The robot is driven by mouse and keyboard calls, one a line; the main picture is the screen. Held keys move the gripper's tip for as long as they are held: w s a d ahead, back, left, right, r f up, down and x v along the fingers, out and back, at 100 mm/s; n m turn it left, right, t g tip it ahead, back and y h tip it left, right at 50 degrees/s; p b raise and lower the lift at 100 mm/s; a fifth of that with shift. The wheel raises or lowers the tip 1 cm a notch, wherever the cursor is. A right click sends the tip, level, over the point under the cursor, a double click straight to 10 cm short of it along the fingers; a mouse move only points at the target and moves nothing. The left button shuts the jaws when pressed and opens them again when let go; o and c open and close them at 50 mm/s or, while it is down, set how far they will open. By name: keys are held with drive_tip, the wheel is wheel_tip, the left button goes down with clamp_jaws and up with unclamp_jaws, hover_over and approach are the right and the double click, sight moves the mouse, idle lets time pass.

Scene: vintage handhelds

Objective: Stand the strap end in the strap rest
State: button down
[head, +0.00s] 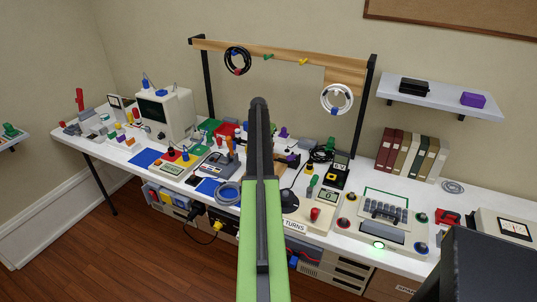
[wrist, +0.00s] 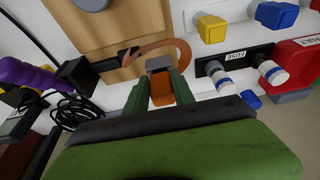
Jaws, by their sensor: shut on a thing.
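My gripper (wrist: 162,92) shows in the wrist view, its two green fingers shut on an orange-brown strap end (wrist: 162,88). A thin brown strap (wrist: 155,46) curves in a loop just beyond the fingers, over a wooden board (wrist: 118,22). A small grey block (wrist: 158,63) sits right at the far side of the held piece; I cannot tell whether they touch. I cannot make out for certain which piece is the strap rest. In the head view my own arm hides the gripper and the strap.
In the wrist view, a black cable coil (wrist: 76,110) and purple handle (wrist: 28,74) lie left. A black fuse panel (wrist: 236,62), yellow knob (wrist: 212,28) and red tray (wrist: 298,62) are right. The head view shows a crowded white bench (head: 115,158).

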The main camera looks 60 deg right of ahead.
drive_tip(key=shift+f+b, duration=0.6)
drive_tip(key=c, duration=1)
unclamp_jaws()
drive_tip(key=shift+c, duration=0.3)
drive_tip(key=shift+c, duration=1)
wheel_tip(320, 180, up, 7)
drive_tip(key=p, duration=0.7)
